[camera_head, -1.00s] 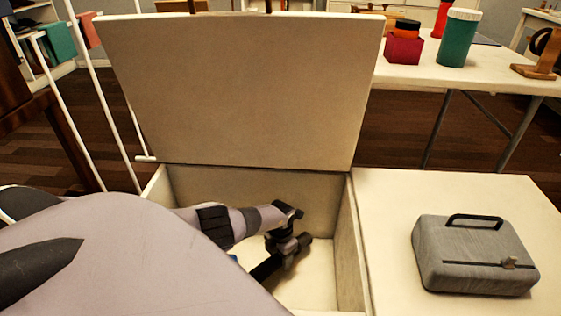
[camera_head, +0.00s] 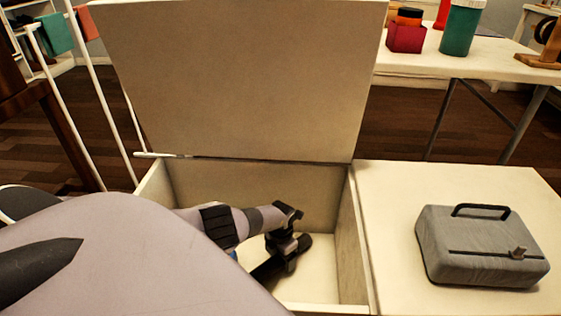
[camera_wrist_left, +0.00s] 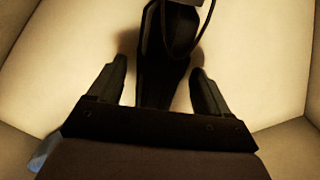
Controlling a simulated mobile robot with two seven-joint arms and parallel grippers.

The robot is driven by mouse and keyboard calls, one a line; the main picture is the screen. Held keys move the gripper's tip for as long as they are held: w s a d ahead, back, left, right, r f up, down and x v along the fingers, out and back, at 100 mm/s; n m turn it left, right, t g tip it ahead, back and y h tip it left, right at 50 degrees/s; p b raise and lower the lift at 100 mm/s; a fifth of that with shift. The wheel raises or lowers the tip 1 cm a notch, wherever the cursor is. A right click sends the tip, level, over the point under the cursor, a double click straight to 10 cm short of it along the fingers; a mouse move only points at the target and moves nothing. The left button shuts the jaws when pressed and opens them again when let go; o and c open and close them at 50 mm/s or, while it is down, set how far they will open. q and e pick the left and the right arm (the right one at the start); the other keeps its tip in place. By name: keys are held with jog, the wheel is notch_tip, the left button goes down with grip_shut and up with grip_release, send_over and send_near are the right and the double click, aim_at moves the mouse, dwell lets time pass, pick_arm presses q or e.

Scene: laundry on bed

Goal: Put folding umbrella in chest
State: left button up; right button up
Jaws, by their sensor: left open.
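The chest (camera_head: 345,225) stands open in the head view, its lid (camera_head: 235,80) raised at the back. My left gripper (camera_head: 286,245) reaches down inside it. The black folding umbrella (camera_head: 266,270) is low in the chest, partly hidden behind my arm and gripper. In the left wrist view, the umbrella (camera_wrist_left: 172,45) with its thin strap loop lies between the spread fingers of my left gripper (camera_wrist_left: 160,82), over the pale chest floor. The fingers are open, with a gap on each side of it. My right gripper is not in view.
A grey case (camera_head: 483,248) with a black handle sits on the pale surface right of the chest. A table (camera_head: 480,65) behind holds a green canister (camera_head: 461,28) and a red box (camera_head: 405,38). A white rack (camera_head: 92,80) stands at the left.

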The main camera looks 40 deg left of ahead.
pick_arm(q)
jog(key=shift+r+p, duration=0.3)
jog(key=shift+r, duration=0.1)
notch_tip(320, 180, up, 7)
jog(key=p, duration=0.6)
jog(key=shift+f, duration=0.1)
notch_tip(320, 180, up, 3)
jog(key=p, duration=0.2)
jog(key=shift+p, duration=0.3)
jog(key=shift+r+p, duration=0.45)
jog(key=shift+r, duration=0.2)
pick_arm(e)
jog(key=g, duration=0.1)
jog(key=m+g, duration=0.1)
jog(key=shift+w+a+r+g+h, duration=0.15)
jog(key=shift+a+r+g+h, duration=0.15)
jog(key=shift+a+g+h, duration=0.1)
